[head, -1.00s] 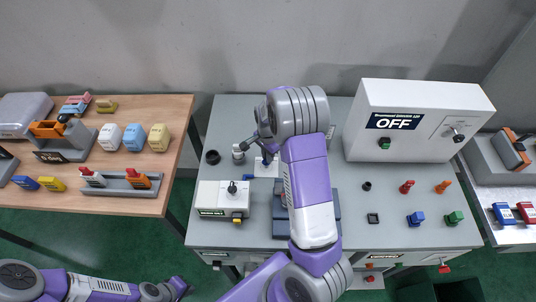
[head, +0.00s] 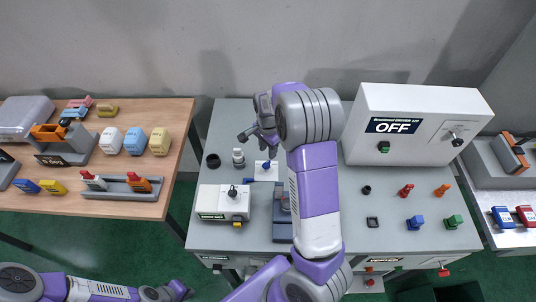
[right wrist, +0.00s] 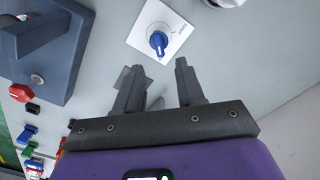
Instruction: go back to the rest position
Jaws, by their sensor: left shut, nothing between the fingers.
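My right gripper (head: 250,134) hangs above the back left of the grey machine table, near the white plate with the blue knob (head: 264,169). In the right wrist view its two fingers (right wrist: 158,88) are apart with nothing between them. There the blue knob (right wrist: 158,41) sits on its white plate beyond the fingertips, apart from them. My left gripper (head: 182,291) is low at the bottom left of the head view, over the green floor, shut and empty.
A white box marked OFF (head: 395,126) stands at the back right of the table (head: 335,238). A small white device (head: 223,204) and a dark blue-grey fixture (head: 282,225) stand near my right arm. A wooden table (head: 120,200) with several coloured parts is on the left.

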